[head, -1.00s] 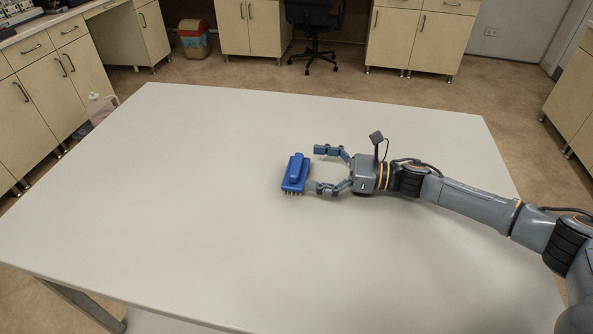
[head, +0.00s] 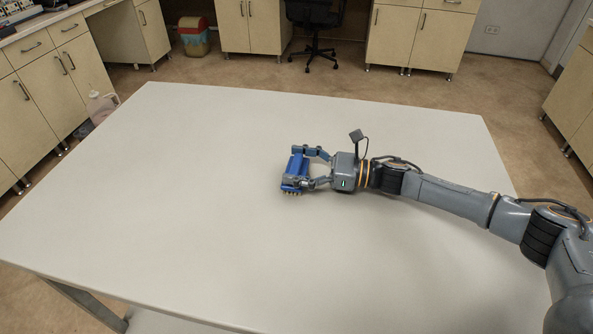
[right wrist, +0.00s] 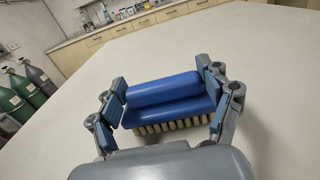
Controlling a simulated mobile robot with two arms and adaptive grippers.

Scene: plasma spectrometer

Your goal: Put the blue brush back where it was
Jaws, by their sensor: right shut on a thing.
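The blue brush (head: 296,175) is on the white table (head: 200,220), near its middle, with its pale bristles toward the front in the head view. In the right wrist view the brush (right wrist: 168,98) lies across the space between the two fingers, its bristle row facing the camera. My right gripper (head: 307,167) reaches in from the right and is shut on the brush, one finger at each end; it also shows in the right wrist view (right wrist: 165,100). The fingers partly cover the brush in the head view. My left gripper is not in view.
The rest of the tabletop is bare. Cabinets (head: 410,38), an office chair (head: 313,30) and a bin (head: 194,37) stand beyond the far edge. Gas cylinders (right wrist: 30,85) stand at the left in the right wrist view.

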